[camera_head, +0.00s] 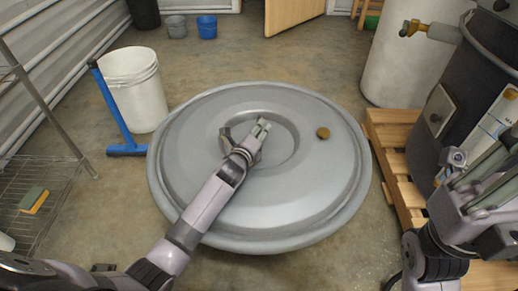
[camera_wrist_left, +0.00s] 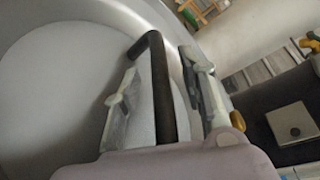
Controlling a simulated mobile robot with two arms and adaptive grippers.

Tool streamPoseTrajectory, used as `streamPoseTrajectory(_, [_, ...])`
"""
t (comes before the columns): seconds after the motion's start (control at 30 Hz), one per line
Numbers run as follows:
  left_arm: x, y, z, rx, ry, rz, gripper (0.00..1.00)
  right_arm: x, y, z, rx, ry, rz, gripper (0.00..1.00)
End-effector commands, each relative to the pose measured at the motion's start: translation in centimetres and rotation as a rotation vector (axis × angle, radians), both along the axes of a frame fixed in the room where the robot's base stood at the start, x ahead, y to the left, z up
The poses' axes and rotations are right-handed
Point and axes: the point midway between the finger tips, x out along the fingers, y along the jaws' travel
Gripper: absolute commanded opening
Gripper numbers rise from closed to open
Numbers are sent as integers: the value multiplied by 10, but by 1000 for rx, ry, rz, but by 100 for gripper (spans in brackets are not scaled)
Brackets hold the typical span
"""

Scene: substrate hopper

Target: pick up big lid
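The big lid (camera_head: 320,190) is a wide, round grey disc with a raised rim and a recessed centre. A small brown-gold round piece (camera_head: 323,132) sits on its right part. My left gripper (camera_head: 246,132) reaches over the lid's centre. In the left wrist view its two fingers (camera_wrist_left: 163,100) stand apart on either side of a dark bar handle (camera_wrist_left: 160,85), with gaps visible beside the bar. The handle is mostly hidden by the gripper in the head view. My right gripper (camera_head: 484,178) is at the right edge, away from the lid; its finger opening is unclear.
A white bucket (camera_head: 138,95) and a blue squeegee (camera_head: 115,110) stand left of the lid. A wire shelf (camera_head: 40,185) is farther left. A wooden pallet (camera_head: 392,150) and a dark hopper (camera_head: 450,85) are close on the right.

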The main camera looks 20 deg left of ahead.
Motion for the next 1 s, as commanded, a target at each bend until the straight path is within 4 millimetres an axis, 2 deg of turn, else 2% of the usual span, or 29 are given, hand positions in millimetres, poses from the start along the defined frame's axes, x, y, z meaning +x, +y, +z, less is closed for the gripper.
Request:
streamPoseTrajectory(0.33, [5, 0, -1, 0, 0, 0, 37, -1, 0, 2, -1, -10, 0, 0])
streamPoseTrajectory(0.9, [5, 0, -1, 0, 1, 1, 0, -1, 1, 2, -2, -11, 0, 0])
streamPoseTrajectory(1.0, [5, 0, -1, 0, 1, 1, 0, -1, 1, 2, -1, -11, 0, 0])
